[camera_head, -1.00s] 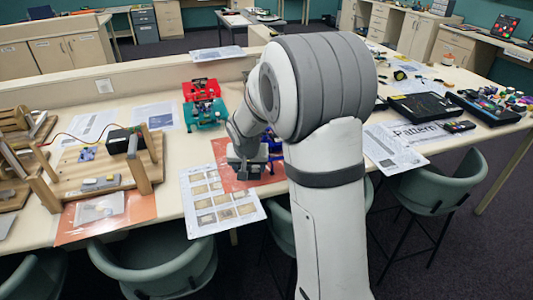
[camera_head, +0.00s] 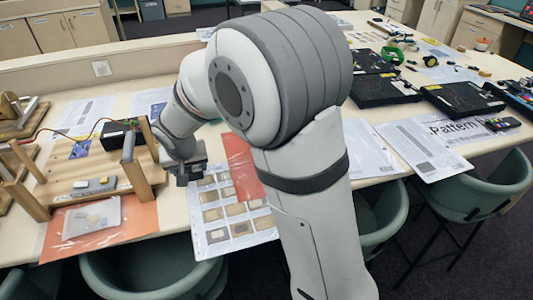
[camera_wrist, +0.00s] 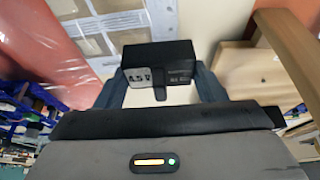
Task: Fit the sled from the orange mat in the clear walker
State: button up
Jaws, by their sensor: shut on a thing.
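My gripper (camera_wrist: 160,88) is shut on a black block-shaped sled (camera_wrist: 160,62) with a white "4.5 V" label, seen in the wrist view. In the head view my gripper (camera_head: 190,173) hangs between the wooden rig and a printed picture sheet. One orange mat (camera_head: 240,165) is partly hidden behind my arm. Another orange mat (camera_head: 140,222) lies at the front left, with a clear bag (camera_head: 92,217) on it. I cannot make out a clear walker in the present views; my arm covers the middle of the table.
The wooden rig (camera_head: 75,170) has upright posts, a black box and a red wire close left of my gripper. The picture sheet (camera_head: 235,222) lies to its right. Green chairs (camera_head: 150,275) stand along the front edge. Black trays (camera_head: 385,92) are at the right.

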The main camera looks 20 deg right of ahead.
jog(key=p, duration=0.4)
send_over(247, 170)
jog(key=s, duration=0.1)
jog(key=shift+s+r, duration=0.1)
jog(key=shift+s, duration=0.1)
jog(key=shift+f, duration=0.2)
jog(key=shift+f+p, duration=0.4)
jog(key=shift+f, duration=1.2)
jog(key=shift+f, duration=0.1)
jog(key=o, duration=0.5)
jog(key=shift+f, duration=0.1)
jog(key=shift+c, duration=0.2)
jog(key=o, duration=0.5)
